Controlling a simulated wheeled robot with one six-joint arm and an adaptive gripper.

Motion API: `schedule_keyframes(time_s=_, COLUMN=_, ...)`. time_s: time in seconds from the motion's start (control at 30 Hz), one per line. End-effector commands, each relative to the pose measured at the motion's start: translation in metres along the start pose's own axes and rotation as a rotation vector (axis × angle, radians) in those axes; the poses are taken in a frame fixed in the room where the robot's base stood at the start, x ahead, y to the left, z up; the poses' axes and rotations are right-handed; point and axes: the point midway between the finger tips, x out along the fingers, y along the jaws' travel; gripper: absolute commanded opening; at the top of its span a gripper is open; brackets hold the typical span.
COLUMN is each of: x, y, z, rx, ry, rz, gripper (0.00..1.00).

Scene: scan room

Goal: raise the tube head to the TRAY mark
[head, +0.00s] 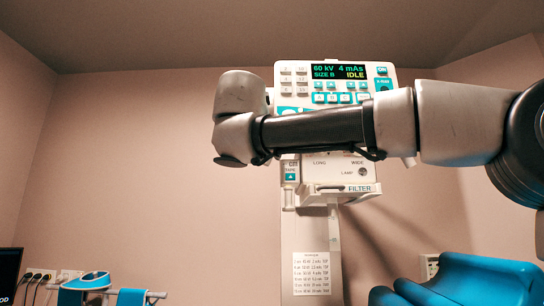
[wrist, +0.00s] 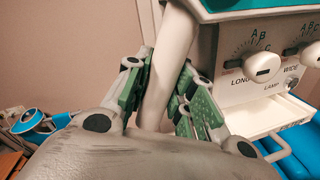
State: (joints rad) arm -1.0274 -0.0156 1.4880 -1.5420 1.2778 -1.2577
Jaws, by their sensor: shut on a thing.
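The tube head (head: 325,90) hangs at centre in the head view, with a panel reading 60 kV, 4 mAs, SIZE B, IDLE. Its lower housing with LONG and WIDE knobs (wrist: 264,67) fills the right of the wrist view. My gripper (wrist: 160,76) is shut around a pale, upright handle bar (wrist: 172,60) beside that housing, a green-padded finger on each side. In the head view my arm crosses in front of the tube head, and I cannot make out the fingers. I see no TRAY mark in either view; a tape button (head: 290,176) shows below the panel.
A pale column (head: 300,240) with a printed chart (head: 312,273) stands below the head. A filter slot (head: 345,189) juts from the housing's underside. Blue padded furniture (head: 465,282) is at lower right. A blue-and-white item (head: 88,281) and a dark screen (head: 9,272) are at lower left.

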Motion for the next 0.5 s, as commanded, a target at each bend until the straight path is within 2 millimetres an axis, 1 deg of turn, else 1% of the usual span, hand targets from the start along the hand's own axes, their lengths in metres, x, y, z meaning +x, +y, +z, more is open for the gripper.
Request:
schedule_keyframes(time_s=0.13, x=-0.0001, y=-0.0001, z=-0.0006, rx=0.0, ry=0.001, rz=0.0, gripper=0.0)
schedule_keyframes(time_s=0.17, x=-0.0001, y=-0.0001, z=-0.0007, rx=0.0, ry=0.001, rz=0.0, gripper=0.28)
schedule_keyframes(time_s=0.2, x=0.0, y=-0.0002, z=-0.0008, rx=-0.001, ry=0.001, rz=0.0, gripper=0.35)
schedule_keyframes(time_s=0.27, x=0.0, y=-0.0002, z=-0.0009, rx=0.0, ry=0.001, rz=0.0, gripper=0.46)
schedule_keyframes(time_s=0.5, x=0.0, y=-0.0003, z=-0.0009, rx=0.0, ry=0.001, rz=0.0, gripper=0.47)
